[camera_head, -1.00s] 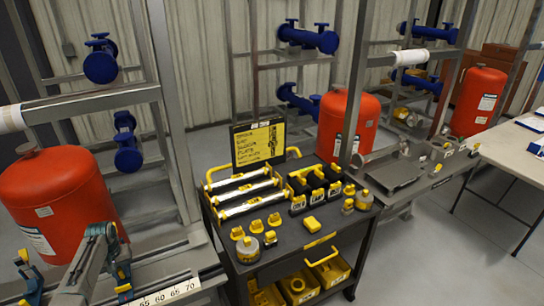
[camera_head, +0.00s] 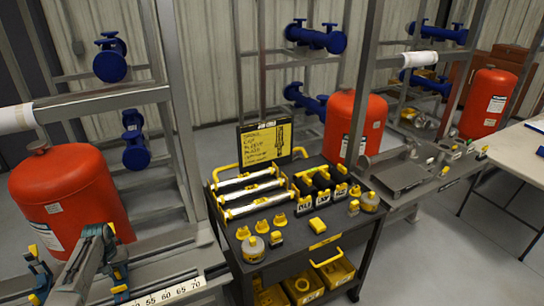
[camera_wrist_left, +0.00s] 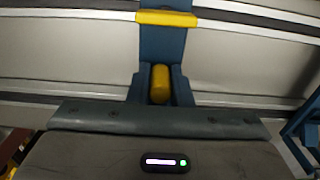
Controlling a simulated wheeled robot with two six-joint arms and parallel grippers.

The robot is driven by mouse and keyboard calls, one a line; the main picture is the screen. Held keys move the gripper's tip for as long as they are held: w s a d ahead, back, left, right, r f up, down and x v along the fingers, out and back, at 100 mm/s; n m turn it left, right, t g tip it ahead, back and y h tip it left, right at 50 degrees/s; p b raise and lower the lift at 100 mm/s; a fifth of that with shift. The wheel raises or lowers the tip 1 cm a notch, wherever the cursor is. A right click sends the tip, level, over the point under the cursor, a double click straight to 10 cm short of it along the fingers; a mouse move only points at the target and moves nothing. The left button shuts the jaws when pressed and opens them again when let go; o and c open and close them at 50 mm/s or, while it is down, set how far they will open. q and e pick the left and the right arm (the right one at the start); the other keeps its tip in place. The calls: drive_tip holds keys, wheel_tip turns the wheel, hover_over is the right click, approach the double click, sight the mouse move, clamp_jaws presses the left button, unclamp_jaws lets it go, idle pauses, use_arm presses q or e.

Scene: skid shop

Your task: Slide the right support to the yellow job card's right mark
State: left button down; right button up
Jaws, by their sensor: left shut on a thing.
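My left gripper (camera_head: 104,240) is low at the left in the head view, in front of a red tank. It is shut on a blue support with yellow parts (camera_head: 118,274), the right one of two on the grey rail. In the left wrist view the held support (camera_wrist_left: 165,45) shows its yellow band and a yellow knob (camera_wrist_left: 160,85) just ahead of the gripper. The left support (camera_head: 40,262) stands left of my arm. A white number scale (camera_head: 168,292) runs along the front, with 55 to 70 readable. My right gripper is out of view.
The red tank (camera_head: 68,196) stands close behind my left gripper. A steel upright (camera_head: 178,130) rises right of it. A black cart (camera_head: 300,245) with yellow parts stands in the middle. More frames and red tanks stand at the right.

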use_arm(q)
drive_tip(key=shift+s+a, duration=0.45)
drive_tip(key=shift+a, duration=0.3)
idle(0.4)
drive_tip(key=c, duration=1.3)
unclamp_jaws()
drive_tip(key=shift+r+p, duration=1)
drive_tip(key=shift+r, duration=0.2)
wheel_tip(320, 180, up, 5)
drive_tip(key=shift+f, duration=0.2)
